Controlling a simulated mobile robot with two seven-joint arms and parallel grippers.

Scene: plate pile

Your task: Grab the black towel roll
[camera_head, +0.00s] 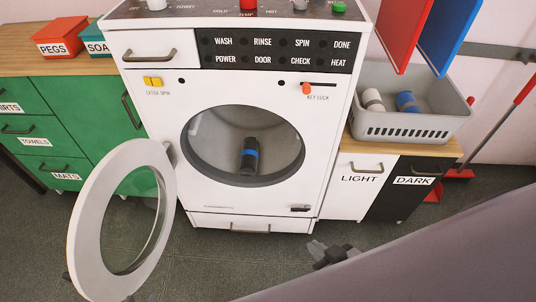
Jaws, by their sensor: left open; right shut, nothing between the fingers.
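A black towel roll (248,169) with a blue band around it lies inside the drum of the white washing machine (170,140). The machine's round door (84,225) is swung open to the left. My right gripper (318,251) is low in front of the machine, to the right of its bottom drawer. It is shut and empty, well apart from the roll. My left gripper is not in view.
A grey basket (400,127) on the right counter holds a white roll (372,99) and a blue roll (407,102). Below are LIGHT (358,190) and DARK (408,196) bins. Green drawers (75,115) stand at left. The drum opening is clear in front.

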